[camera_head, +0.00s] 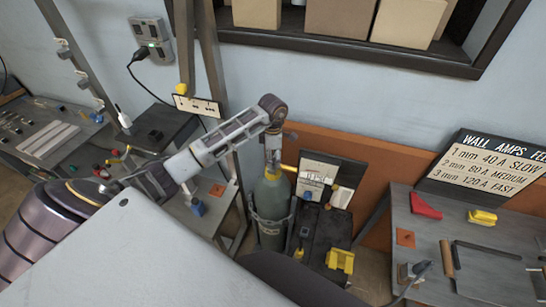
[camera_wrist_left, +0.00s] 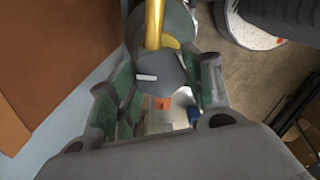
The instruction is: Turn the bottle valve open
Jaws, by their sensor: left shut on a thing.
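The green gas bottle (camera_head: 271,205) stands upright in a holder on the floor, in the middle of the head view. My left gripper (camera_head: 273,152) points down at the top of the bottle. In the left wrist view, the fingers of my left gripper (camera_wrist_left: 165,82) are closed on the grey valve knob (camera_wrist_left: 160,68), which has a white mark on it. A yellow fitting (camera_head: 290,168) sticks out to the right just below the gripper; it also shows as a yellow bar in the left wrist view (camera_wrist_left: 154,24). The right gripper is not in view.
A grey bench (camera_head: 465,270) with a red block and tools is on the right. A sign (camera_head: 487,168) leans behind it. An orange panel (camera_head: 385,170) stands behind the bottle. A black case with a yellow part (camera_head: 341,261) is right of the bottle. Another bench (camera_head: 45,135) is left.

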